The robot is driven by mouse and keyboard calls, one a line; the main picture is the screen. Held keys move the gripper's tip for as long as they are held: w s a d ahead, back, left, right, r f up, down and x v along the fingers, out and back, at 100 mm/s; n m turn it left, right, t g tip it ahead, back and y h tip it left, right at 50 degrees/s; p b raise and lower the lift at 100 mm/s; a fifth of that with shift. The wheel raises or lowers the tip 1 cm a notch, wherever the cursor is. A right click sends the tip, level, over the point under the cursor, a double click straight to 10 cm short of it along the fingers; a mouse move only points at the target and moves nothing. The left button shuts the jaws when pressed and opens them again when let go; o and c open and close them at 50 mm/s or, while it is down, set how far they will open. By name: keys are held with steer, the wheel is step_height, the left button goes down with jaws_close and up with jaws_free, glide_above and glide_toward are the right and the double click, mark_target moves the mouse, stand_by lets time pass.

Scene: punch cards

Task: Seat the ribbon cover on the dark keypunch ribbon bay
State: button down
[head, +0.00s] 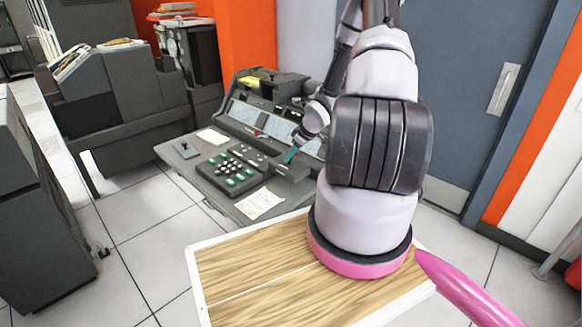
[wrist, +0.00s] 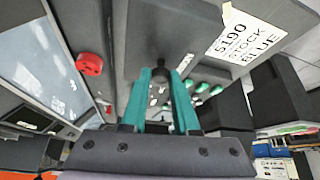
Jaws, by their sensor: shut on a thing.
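My gripper (head: 289,156) is over the right part of the dark keypunch (head: 243,108), in front of its sloped panel. Its teal fingers also show in the wrist view (wrist: 162,80), closed on a small black knob (wrist: 163,63). The knob stands on a dark grey flat piece, which looks like the ribbon cover (wrist: 165,28). In the head view a small dark piece is just below the fingertips. The ribbon bay cannot be made out and may be hidden under or behind the cover. I cannot tell whether the cover touches the keypunch.
A keypad (head: 236,168) with green and white keys is left of my gripper. A printed sheet (head: 260,203) lies on the desk front. A red knob (wrist: 90,64) is near the fingers in the wrist view. A wooden-topped table (head: 235,268) stands in front.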

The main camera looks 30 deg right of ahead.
steer(key=shift+r, duration=3.5)
